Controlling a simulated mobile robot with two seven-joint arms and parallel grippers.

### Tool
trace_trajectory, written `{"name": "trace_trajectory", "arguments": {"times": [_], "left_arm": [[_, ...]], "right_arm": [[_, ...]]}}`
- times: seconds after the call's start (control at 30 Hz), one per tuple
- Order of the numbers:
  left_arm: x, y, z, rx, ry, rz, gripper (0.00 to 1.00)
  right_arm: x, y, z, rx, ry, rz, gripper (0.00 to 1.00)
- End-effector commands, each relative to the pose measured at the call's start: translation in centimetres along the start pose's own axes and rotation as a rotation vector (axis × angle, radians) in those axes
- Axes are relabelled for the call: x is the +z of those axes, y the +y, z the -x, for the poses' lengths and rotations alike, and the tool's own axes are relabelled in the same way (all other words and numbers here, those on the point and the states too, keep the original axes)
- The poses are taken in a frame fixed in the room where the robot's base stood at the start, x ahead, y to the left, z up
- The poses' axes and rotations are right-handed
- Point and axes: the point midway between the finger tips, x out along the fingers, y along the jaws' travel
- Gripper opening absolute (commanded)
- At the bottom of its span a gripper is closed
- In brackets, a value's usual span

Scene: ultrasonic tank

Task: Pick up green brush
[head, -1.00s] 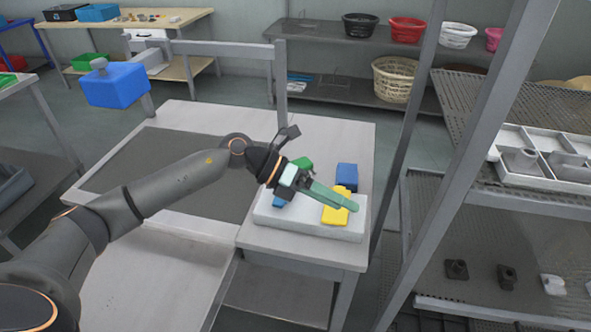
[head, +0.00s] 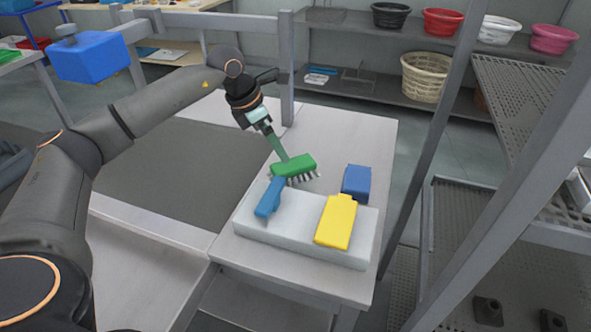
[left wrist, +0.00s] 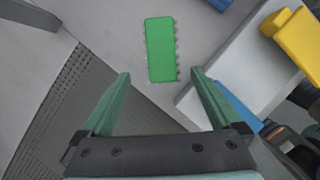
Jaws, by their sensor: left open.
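The green brush (head: 294,165) lies on the grey metal table (head: 365,130), its grey bristles showing along one side. It also shows in the left wrist view (left wrist: 161,50), ahead of my fingers and roughly midway between them. My left gripper (head: 281,156) comes in from behind it, and its fingers point down toward the brush. In the left wrist view, my left gripper (left wrist: 160,75) has its two green fingers spread apart with nothing between them. Whether a fingertip touches the brush is not clear. My right gripper is not in view.
A white tray (head: 290,240) sits in front of the brush. A blue tool (head: 268,197) and a yellow tool (head: 336,222) rest on it. A blue block (head: 356,182) stands behind it. A dark recessed basin (head: 195,160) lies left. Metal shelving (head: 470,240) stands right.

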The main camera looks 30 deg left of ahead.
Motion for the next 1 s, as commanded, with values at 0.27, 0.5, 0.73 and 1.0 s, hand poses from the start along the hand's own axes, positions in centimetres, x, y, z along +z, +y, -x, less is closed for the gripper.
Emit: {"name": "trace_trajectory", "arguments": {"times": [0.27, 0.5, 0.73, 1.0], "left_arm": [[0.0, -0.1, -3.7, -0.002, 0.0, 0.0, 0.97], [-0.1, -0.4, -6.4, -0.004, 0.002, 0.0, 0.97], [-0.1, -0.3, -8.9, -0.002, -0.001, -0.001, 0.97], [-0.1, -0.3, -9.0, -0.001, -0.001, 0.0, 0.93]], "right_arm": [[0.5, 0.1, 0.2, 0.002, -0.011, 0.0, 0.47], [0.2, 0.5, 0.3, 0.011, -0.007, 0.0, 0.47], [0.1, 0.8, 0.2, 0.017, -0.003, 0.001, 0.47], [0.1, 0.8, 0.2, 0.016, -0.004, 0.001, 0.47]]}}
